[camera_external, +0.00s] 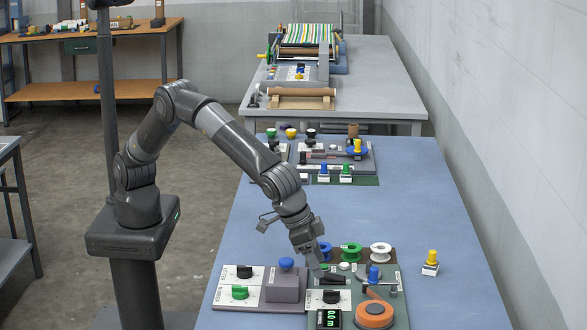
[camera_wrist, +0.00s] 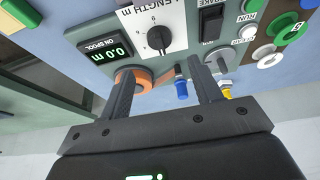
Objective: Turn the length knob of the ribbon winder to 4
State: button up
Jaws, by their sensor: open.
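The ribbon winder (camera_external: 374,288) is a grey-green panel unit at the front of the blue table. Its black length knob (camera_wrist: 158,38) sits on a white plate marked LENGTH m (camera_wrist: 178,14); it also shows in the external view (camera_external: 331,297). The dial numbers are too small to read a setting surely. The display (camera_wrist: 117,52) beside it reads 0.0 m, ON SPOOL. My gripper (camera_wrist: 160,70) is open and empty, its fingers apart with the knob beyond the gap, not touching it. In the external view my gripper (camera_external: 319,270) is above the winder's back part.
A black brake switch (camera_wrist: 212,24), a grey knob (camera_wrist: 218,60) and an orange spool (camera_external: 374,314) are close by. A grey unit with a blue knob (camera_external: 286,264) stands left, coloured spools (camera_external: 351,252) behind. The table's right side is mostly free.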

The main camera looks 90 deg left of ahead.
aim_at(331, 291)
jog(key=x, duration=0.8)
jog(key=shift+w+f, duration=0.1)
jog(key=shift+f, duration=0.15)
jog(key=shift+c, duration=0.6)
jog(key=c, duration=0.8)
jog(key=shift+c, duration=0.3)
jog(key=shift+m, duration=0.4)
jog(key=m, duration=0.1)
jog(key=m+h, duration=0.1)
jog(key=m, duration=0.1)
jog(key=m+h, duration=0.1)
jog(key=m, duration=0.1)
jog(key=shift+w+a+g, duration=0.1)
jog(key=shift+a+g, duration=0.15)
jog(key=shift+g, duration=0.15)
jog(key=m+h, duration=0.1)
jog(key=m, duration=0.2)
jog(key=m+g, duration=0.1)
jog(key=m, duration=0.1)
jog(key=shift+f+m+g+h, duration=0.1)
jog(key=shift+m+g+h, duration=0.2)
jog(key=shift+m+h, duration=0.1)
